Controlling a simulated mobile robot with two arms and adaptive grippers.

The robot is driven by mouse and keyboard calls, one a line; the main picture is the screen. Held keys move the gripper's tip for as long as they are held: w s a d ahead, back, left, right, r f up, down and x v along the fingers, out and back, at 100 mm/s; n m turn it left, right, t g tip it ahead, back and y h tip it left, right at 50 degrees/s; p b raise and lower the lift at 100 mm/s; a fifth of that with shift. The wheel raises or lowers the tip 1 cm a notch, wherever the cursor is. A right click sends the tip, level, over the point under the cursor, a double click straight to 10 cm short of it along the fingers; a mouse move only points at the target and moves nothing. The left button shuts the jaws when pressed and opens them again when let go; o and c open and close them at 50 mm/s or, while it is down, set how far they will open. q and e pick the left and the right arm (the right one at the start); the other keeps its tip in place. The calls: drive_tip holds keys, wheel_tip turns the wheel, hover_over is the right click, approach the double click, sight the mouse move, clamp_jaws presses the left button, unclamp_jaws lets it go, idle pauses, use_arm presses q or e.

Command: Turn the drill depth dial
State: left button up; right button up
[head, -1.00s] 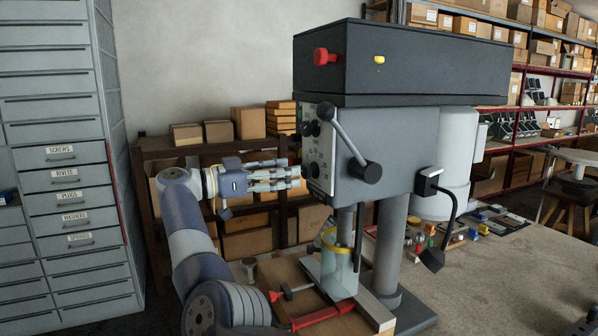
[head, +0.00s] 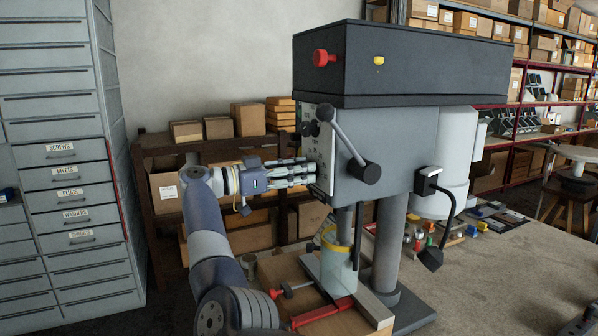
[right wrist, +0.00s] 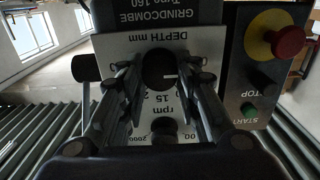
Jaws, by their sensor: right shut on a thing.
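The drill press (head: 395,150) stands on the bench with its pale dial panel (head: 325,150) facing left. In the right wrist view the black, round depth dial (right wrist: 160,70) carries a white mark and sits by the upside-down "DEPTH mm" lettering. My right gripper (head: 311,172) reaches in level from the left, its fingertips at the panel. In the right wrist view my right gripper (right wrist: 162,78) has its fingers on both sides of the depth dial, shut on it. In the head view the fingers hide the dial. My left gripper is not in view.
A yellow-and-red stop button (right wrist: 280,40) and a green start button (right wrist: 249,110) are beside the panel. A clear guard (head: 338,268) stands below.

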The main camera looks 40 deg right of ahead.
drive_tip(key=shift+m, duration=0.5)
drive_tip(key=m+b, duration=0.2)
drive_tip(key=m, duration=0.7)
drive_tip(key=m+b, duration=0.3)
drive_tip(key=m, duration=0.6)
drive_tip(key=shift+s+f, duration=0.15)
drive_tip(key=shift+f, duration=0.05)
drive_tip(key=shift+f+m+b, duration=0.1)
drive_tip(key=shift+m+b, duration=0.4)
drive_tip(key=shift+m, duration=1.9)
drive_tip(key=o, duration=1)
drive_tip(key=shift+o, duration=0.2)
drive_tip(key=shift+a, duration=0.1)
drive_tip(key=v, duration=0.7)
